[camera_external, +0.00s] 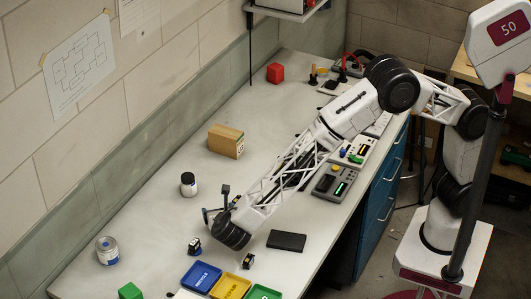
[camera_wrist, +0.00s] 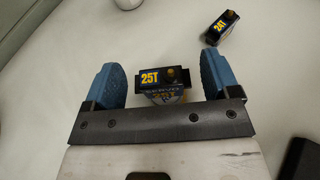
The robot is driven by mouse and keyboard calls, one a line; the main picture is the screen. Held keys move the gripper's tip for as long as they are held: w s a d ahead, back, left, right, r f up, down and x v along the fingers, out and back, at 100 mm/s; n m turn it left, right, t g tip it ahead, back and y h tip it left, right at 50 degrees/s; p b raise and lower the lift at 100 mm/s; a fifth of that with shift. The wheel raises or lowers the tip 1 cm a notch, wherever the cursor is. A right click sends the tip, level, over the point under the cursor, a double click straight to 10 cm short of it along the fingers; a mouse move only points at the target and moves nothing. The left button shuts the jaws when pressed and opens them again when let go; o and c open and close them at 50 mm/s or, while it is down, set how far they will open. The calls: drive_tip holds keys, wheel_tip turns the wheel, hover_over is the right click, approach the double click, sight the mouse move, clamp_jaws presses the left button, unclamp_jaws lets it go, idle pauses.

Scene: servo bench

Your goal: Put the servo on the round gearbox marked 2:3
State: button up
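A dark servo labelled 25T (camera_wrist: 165,83) with yellow lettering lies between my gripper's blue fingers (camera_wrist: 160,68) in the wrist view, with gaps on both sides. My gripper is open and empty. A second servo labelled 24T (camera_wrist: 222,27) lies beyond the right finger. In the external view my gripper (camera_external: 215,203) hangs over the bench near two small dark servos, one below it (camera_external: 194,247) and one further right (camera_external: 248,261); their labels are unreadable there. I cannot make out a round gearbox marked 2:3 in either view.
Blue (camera_external: 201,277), yellow (camera_external: 231,287) and green (camera_external: 264,293) trays stand at the front.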

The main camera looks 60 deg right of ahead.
drive_tip(key=shift+r, duration=0.2)
drive_tip(key=v, duration=1.2)
drive_tip(key=shift+f, duration=0.15)
idle(0.9)
drive_tip(key=s+d+r+m+g+y, duration=0.15)
drive_tip(key=d+r+m, duration=0.3)
drive_tip(key=d, duration=0.65)
drive_tip(key=s+d+r+m+g, duration=0.1)
drive_tip(key=d+r+m+g, duration=0.3)
drive_tip(key=d, duration=0.8)
drive_tip(key=s+d+r+m+g+y, duration=0.1)
drive_tip(key=s+d+r+m, duration=0.3)
drive_tip(key=d, duration=0.7)
drive_tip(key=s+d+r+m+g+y, duration=0.1)
drive_tip(key=s+d+r+m+y, duration=0.2)
drive_tip(key=d, duration=0.4)
drive_tip(key=s+d+r+m+g, duration=0.1)
drive_tip(key=s+d+m, duration=0.2)
drive_tip(key=s+d, duration=0.3)
drive_tip(key=s+d+m+t+y, duration=0.1)
drive_tip(key=s+d+m+y, duration=0.1)
drive_tip(key=s+d+m, duration=0.2)
drive_tip(key=s+d+m+y, duration=0.2)
drive_tip(key=s+d+m, duration=0.2)
drive_tip(key=s, duration=0.7)
drive_tip(key=shift+f+m+t, duration=0.35)
drive_tip(key=shift+f, duration=0.15)
